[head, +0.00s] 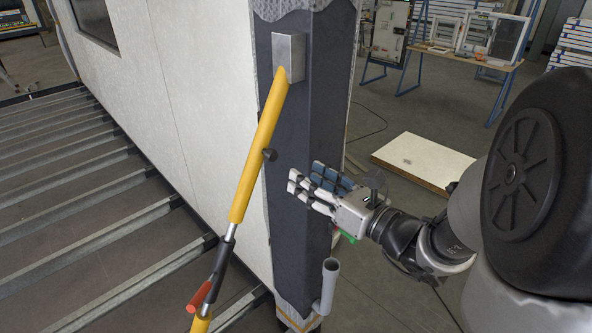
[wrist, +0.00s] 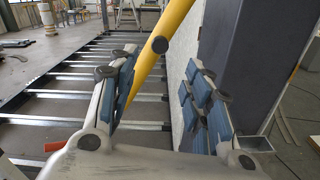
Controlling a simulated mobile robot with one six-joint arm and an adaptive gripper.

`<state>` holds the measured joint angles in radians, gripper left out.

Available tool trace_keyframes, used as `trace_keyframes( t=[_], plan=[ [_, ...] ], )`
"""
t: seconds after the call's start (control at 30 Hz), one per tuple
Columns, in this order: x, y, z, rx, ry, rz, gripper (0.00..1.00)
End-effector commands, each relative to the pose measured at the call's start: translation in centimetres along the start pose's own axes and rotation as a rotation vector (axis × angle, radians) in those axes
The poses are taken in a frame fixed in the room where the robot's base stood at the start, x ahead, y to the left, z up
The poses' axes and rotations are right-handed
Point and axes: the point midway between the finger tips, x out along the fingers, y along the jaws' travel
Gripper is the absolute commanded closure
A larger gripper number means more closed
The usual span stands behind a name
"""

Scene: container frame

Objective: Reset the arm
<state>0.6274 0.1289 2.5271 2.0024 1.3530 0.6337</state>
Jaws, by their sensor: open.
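My gripper (head: 318,185) is in front of the dark post, right of the yellow pole, with its fingers pointing left. In the wrist view its two blue-padded fingers (wrist: 158,92) stand wide apart with nothing held between them. My arm comes in from the right side of the head view. The yellow pole (head: 258,150) leans from a metal block on the post down to the lower left. In the wrist view the yellow pole (wrist: 165,38) shows beyond the gap between the fingers, partly hidden by the left finger.
The dark post (head: 310,110) stands close behind my gripper, with a grey pipe (head: 328,288) at its foot. A white wall (head: 200,100) and slatted floor beams (head: 75,190) lie left. A pale board (head: 425,160) lies on the floor behind; a blue-legged table (head: 455,58) stands farther back.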

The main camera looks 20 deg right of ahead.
Motion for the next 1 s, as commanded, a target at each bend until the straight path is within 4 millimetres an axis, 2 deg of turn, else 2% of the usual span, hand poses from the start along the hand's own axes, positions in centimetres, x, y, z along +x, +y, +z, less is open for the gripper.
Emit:
trace_keyframes(
  t=[0.13, 0.57, 0.67, 0.77, 0.87, 0.9, 1.0],
  plan=[
    [-0.8, 0.0, 0.0, 0.001, 0.000, 0.000, 0.55],
    [-0.9, 0.1, 0.0, 0.000, 0.000, 0.001, 0.55],
    [-0.7, 1.0, -0.2, -0.026, 0.017, 0.029, 0.55],
    [-0.2, 4.3, -1.3, -0.126, 0.081, 0.132, 0.55],
    [-0.4, 9.9, -3.7, -0.334, 0.197, 0.326, 0.55],
    [-1.0, 12.3, -5.0, -0.446, 0.251, 0.421, 0.55],
    [-3.6, 16.7, -8.5, -0.757, 0.374, 0.654, 0.55]
  ],
)
